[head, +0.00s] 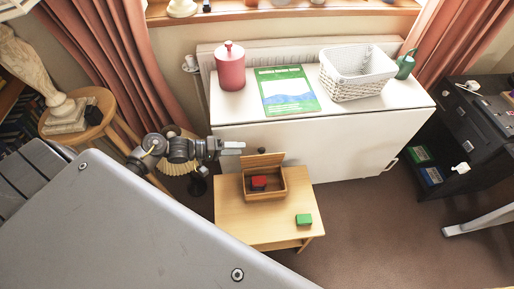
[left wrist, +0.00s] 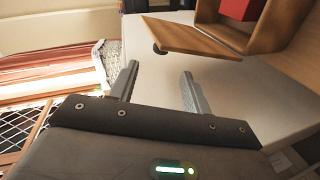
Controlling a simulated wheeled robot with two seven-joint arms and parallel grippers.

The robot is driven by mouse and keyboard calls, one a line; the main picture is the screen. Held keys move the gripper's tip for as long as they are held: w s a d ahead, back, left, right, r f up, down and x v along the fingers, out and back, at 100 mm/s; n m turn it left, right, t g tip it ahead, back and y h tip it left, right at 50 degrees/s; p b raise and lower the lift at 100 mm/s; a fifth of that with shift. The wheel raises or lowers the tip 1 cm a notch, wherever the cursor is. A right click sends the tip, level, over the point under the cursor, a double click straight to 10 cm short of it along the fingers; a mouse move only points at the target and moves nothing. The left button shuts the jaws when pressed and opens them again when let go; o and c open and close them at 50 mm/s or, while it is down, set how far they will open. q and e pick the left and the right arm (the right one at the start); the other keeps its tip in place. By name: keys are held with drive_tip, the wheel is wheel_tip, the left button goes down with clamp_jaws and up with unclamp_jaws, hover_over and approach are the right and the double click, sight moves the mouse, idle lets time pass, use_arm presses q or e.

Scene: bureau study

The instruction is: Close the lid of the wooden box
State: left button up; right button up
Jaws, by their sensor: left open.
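The wooden box (head: 278,192) stands on a small wooden table (head: 238,229). Its lid (head: 262,159) is raised at the back edge, with a dark round knob (head: 261,150) at its top. A red block (head: 259,182) lies inside the box. My left gripper (head: 236,148) is open and empty, just left of the raised lid and apart from it. In the left wrist view the lid (left wrist: 192,36) and its knob (left wrist: 159,48) show beyond the open left fingers (left wrist: 160,88), and part of the box (left wrist: 297,45) shows at upper right. My right gripper is not in view.
A green block (head: 304,219) sits on the table's front right. A white cabinet (head: 330,150) stands behind the table, bearing a red canister (head: 230,70), a green book (head: 287,91) and a white basket (head: 358,75).

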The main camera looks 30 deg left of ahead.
sight(261, 156)
use_arm(q)
drive_tip(key=x, duration=0.8)
clamp_jaws()
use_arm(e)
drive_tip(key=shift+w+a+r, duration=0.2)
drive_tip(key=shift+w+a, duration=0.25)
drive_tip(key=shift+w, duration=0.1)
